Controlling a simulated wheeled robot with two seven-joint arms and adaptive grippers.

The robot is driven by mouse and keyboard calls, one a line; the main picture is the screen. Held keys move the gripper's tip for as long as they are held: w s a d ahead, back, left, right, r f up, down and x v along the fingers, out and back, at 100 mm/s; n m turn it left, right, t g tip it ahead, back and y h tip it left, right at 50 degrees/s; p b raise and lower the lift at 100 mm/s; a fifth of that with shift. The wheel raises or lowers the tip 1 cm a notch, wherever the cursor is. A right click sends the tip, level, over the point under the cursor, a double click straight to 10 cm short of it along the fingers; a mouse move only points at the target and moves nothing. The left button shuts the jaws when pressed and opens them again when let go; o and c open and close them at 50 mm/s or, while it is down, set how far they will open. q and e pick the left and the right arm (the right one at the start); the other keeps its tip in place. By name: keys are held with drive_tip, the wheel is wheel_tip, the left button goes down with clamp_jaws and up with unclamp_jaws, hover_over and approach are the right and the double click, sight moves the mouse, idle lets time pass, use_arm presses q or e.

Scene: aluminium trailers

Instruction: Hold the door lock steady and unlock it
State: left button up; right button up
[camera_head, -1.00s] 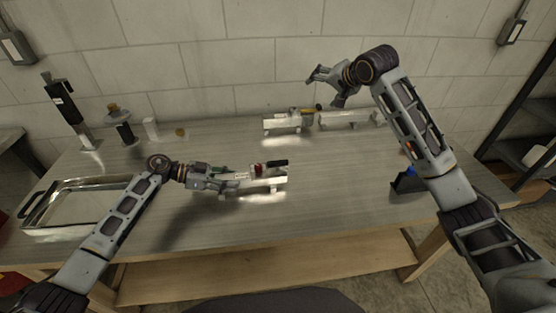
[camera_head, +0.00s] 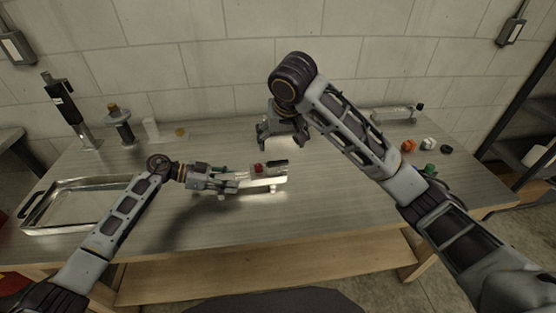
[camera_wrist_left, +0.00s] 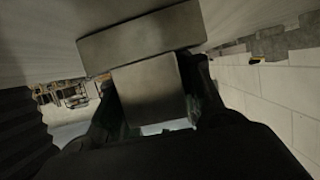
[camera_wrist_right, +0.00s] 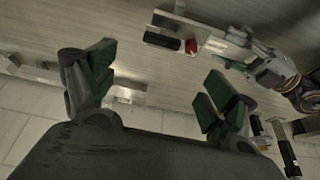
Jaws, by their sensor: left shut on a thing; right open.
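The door lock (camera_head: 278,182) is a metal plate on small feet in the middle of the table, with a red part (camera_head: 258,168) and a dark handle (camera_head: 280,163) on top. My left gripper (camera_head: 236,182) is shut on the lock's left end. In the left wrist view, a grey block of the lock (camera_wrist_left: 150,90) sits between the fingers. My right gripper (camera_head: 283,138) is open and empty, above and behind the lock, pointing down. In the right wrist view, the lock (camera_wrist_right: 212,46) shows beyond the open fingers, apart from them.
A metal tray (camera_head: 75,229) lies at the left. A black device (camera_head: 65,102), a cylinder stand (camera_head: 118,124) and a white piece (camera_head: 151,128) stand back left. Another metal piece (camera_head: 402,111) lies back right, near orange (camera_head: 408,146) and green (camera_head: 429,170) items. The front table area is clear.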

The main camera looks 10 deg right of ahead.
sight(278, 161)
drive_tip(key=shift+s+a+f, duration=0.1)
drive_tip(key=shift+s+a, duration=0.05)
drive_tip(key=shift+s, duration=0.2)
drive_tip(key=shift+d+x, duration=0.2)
drive_tip(key=shift+x, duration=5.8)
drive_tip(key=c, duration=1)
